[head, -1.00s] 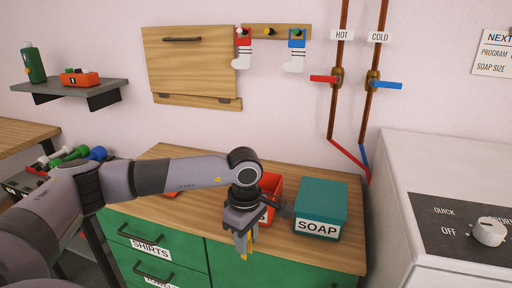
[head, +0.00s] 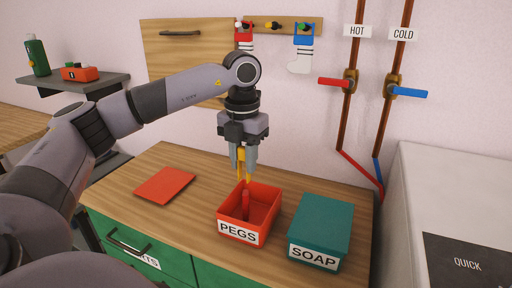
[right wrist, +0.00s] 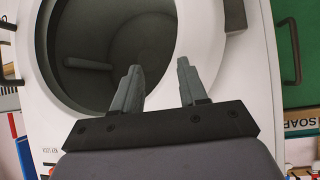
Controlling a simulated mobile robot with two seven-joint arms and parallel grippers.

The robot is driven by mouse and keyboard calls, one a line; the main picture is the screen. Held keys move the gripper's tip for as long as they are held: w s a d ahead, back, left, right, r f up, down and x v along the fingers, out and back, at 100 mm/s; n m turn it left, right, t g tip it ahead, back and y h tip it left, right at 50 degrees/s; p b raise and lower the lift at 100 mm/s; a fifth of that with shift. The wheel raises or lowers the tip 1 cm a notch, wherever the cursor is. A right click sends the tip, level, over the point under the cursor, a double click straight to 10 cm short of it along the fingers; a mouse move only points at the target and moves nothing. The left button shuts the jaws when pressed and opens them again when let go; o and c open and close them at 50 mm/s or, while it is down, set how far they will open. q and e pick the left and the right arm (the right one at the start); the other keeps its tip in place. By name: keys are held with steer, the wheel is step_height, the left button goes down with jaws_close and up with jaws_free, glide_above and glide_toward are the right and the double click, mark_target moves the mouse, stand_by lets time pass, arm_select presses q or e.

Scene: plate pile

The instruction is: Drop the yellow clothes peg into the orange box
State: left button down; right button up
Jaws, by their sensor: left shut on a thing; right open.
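The yellow clothes peg (head: 241,172) is between the fingers of my left gripper (head: 243,166), which is shut on it and points down. The peg hangs over the open orange box (head: 240,238), labelled PEGS, on the wooden counter. A red peg (head: 245,203) stands up inside the box. Part of the box floor is hidden by its walls. My right gripper (right wrist: 158,68) is open and empty in the right wrist view, in front of the washer's round opening (right wrist: 115,45).
A teal SOAP box (head: 320,228) stands just right of the orange box. A flat red-orange lid (head: 164,185) lies to its left. Two socks hang from pegs on a wall rail (head: 275,22). A white washer (head: 420,190) stands at the right.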

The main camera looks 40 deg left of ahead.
arm_select(q)
steer(key=shift+w+a+r+n, duration=0.2)
steer(key=shift+w+n, duration=0.1)
steer(key=shift+n, duration=0.2)
step_height(320, 180, down, 6)
steer(key=b, duration=0.5)
steer(key=shift+s+r, duration=0.1)
arm_select(e)
steer(key=f, duration=0.5)
steer(key=shift+w, duration=0.3)
arm_select(q)
steer(key=c, duration=0.8)
jaws_free()
steer(key=shift+r, duration=0.15)
step_height(320, 180, up, 7)
